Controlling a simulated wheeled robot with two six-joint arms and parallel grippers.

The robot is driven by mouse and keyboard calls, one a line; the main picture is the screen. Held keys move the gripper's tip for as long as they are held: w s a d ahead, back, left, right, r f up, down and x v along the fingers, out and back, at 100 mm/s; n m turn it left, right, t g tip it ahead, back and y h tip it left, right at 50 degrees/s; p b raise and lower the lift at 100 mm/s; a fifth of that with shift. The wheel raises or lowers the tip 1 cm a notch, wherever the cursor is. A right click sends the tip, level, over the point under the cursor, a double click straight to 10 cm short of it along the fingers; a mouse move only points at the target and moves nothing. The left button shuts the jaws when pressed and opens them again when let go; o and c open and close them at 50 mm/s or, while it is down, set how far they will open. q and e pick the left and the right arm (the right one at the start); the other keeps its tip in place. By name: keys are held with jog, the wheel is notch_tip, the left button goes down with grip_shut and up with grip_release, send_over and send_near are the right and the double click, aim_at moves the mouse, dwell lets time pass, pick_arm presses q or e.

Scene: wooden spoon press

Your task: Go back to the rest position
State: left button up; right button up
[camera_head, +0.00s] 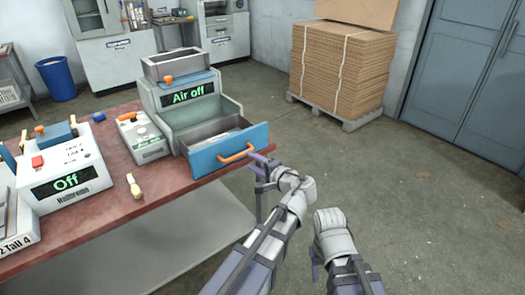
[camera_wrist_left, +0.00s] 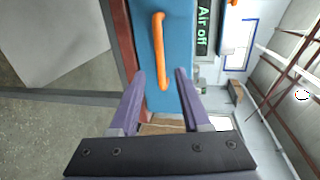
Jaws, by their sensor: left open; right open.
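My left gripper (camera_head: 262,168) is open and empty, just in front of the machine's blue drawer (camera_head: 205,160). The drawer is pulled out, with something pale inside. Its orange handle (camera_head: 237,154) is close to the fingertips. In the left wrist view, my left gripper (camera_wrist_left: 158,75) has its fingers spread, and the orange handle (camera_wrist_left: 159,50) shows ahead of them, apart from them as far as I can tell. My right gripper (camera_head: 317,262) is open, low in front of the table's right end; its fingertips are partly hidden by its arm.
The machine reading "Air off" (camera_head: 190,97) stands on the red table (camera_head: 120,190). Floor to the right is clear before stacked cardboard (camera_head: 340,70).

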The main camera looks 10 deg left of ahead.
pick_arm(q)
jog(key=s+a+f+n+g+h, duration=0.3)
jog(key=s+a+f+n+g, duration=0.15)
jog(key=s+f, duration=0.35)
jog(key=s+d+f+n+g+h, duration=0.3)
jog(key=s+d+f+g+h, duration=0.1)
jog(key=s+d+f+h, duration=0.4)
jog(key=s+d+f+m+g, duration=0.1)
jog(key=s+d+m, duration=0.4)
jog(key=d, duration=0.5)
notch_tip(320, 180, up, 18)
jog(key=s+n+p, duration=0.1)
jog(key=p, duration=1.7)
jog(key=shift+s+d+f, duration=0.2)
jog(key=shift+s+d, duration=0.05)
jog(key=shift+d, duration=0.1)
